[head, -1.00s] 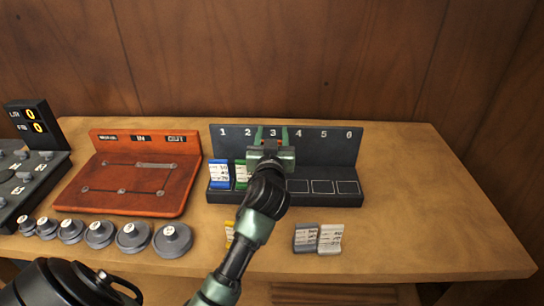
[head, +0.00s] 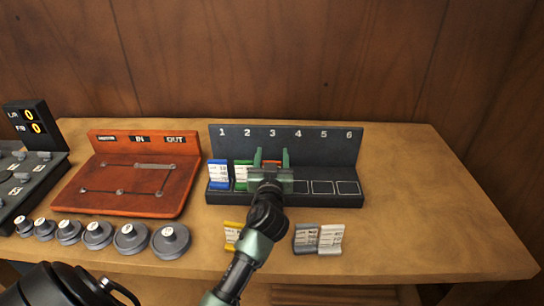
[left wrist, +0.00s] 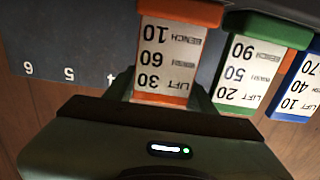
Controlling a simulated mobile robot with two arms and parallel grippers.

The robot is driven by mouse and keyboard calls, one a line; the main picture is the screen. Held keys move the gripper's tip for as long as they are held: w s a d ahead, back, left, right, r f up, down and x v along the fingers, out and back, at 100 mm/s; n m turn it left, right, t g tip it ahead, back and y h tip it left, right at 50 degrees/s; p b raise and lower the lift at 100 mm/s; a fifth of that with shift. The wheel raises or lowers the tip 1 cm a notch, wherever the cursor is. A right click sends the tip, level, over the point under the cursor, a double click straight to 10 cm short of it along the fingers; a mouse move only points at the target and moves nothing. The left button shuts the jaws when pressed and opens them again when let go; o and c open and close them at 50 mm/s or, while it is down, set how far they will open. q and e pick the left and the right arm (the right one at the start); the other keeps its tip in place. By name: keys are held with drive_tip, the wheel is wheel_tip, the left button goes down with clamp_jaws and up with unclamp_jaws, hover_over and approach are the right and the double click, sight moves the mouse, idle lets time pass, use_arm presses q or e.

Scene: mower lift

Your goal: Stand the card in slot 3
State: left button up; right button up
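The orange card (left wrist: 163,60) is between the two fingers of my left gripper (head: 272,158), which look close against its side edges. In the left wrist view its label reads LIFT 30, 60, BENCH 10, upside down. It stands upright in line with the green card (head: 242,174) and the blue card (head: 218,174), at the place under number 3 of the dark rack (head: 335,147). In the head view only a bit of orange shows between the fingers; my gripper body hides the rest and the card's foot. My right gripper is not in view.
Places 4 to 6 of the rack are empty. A yellow card (head: 232,232), a grey card (head: 306,238) and a whitish card (head: 331,238) lie in front. An orange board (head: 120,205) and several grey weights (head: 171,241) are left. The table's right side is clear.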

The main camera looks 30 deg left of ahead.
use_arm(q)
drive_tip(key=shift+r, duration=0.15)
drive_tip(key=b+v, duration=0.2)
drive_tip(key=v, duration=1)
